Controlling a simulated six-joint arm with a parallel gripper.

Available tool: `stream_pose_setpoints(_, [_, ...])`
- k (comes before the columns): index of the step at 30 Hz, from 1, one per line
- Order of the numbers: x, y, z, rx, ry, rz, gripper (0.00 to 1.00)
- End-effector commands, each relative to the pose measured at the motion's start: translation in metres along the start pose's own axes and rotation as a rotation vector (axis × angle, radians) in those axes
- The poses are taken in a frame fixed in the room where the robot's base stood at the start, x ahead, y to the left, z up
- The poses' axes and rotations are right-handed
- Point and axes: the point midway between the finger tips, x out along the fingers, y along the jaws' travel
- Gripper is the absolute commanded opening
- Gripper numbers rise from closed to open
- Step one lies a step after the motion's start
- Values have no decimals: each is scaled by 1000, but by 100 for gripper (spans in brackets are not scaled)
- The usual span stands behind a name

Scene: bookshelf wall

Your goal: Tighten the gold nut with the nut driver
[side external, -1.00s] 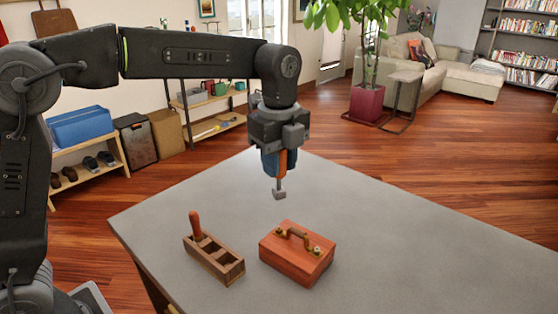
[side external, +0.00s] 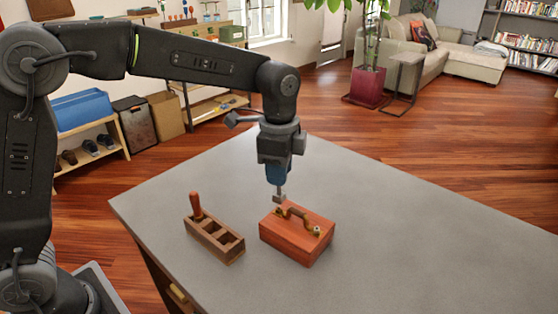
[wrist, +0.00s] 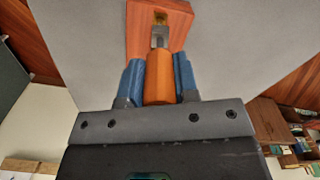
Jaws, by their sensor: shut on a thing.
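The nut driver is upright in my gripper (side external: 279,180). Its orange handle (wrist: 160,78) shows between the two blue fingers in the wrist view, and its grey metal socket (side external: 279,198) points down. A gold fitting (wrist: 160,18), seemingly the gold nut, shows just beyond the socket in the wrist view. I cannot tell whether the socket touches it.
A wooden tool rack (side external: 214,240) with open compartments and a red-handled tool (side external: 196,206) stands left of the box. The grey table (side external: 420,235) is clear to the right and behind.

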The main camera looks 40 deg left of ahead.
Motion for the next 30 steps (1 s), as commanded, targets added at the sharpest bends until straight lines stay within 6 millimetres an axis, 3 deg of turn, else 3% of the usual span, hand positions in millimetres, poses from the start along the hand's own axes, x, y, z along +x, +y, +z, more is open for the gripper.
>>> stream_pose_setpoints(17, [34, 0, 0, 95, -1, 1, 0])
stream_pose_setpoints(30, [33, 0, 0, 719, 0, 0, 0])
